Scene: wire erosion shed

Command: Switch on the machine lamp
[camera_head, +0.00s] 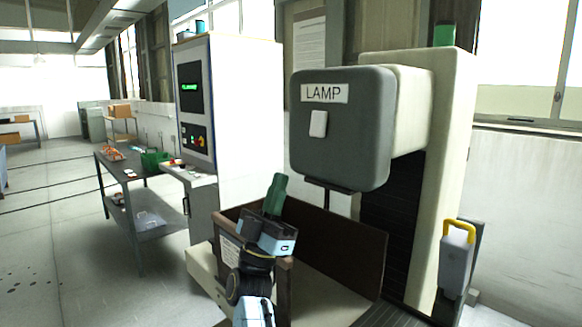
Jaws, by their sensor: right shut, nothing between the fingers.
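The machine's dark grey head box (360,130) carries a white label reading LAMP (324,93). Just below the label is a small white switch (318,124) on the front face. I cannot tell from its look which way it is set. My right gripper (277,183) rises from the bottom middle of the view, with its green fingers shut and empty, pointing up. In the picture it is below and left of the switch, apart from it. My left gripper is not in view.
A brown-walled machine tank (340,243) is beside and behind my right gripper. A white control cabinet (248,110) with a screen stands left. Farther left is a grey table (125,170) with a green bin (154,161).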

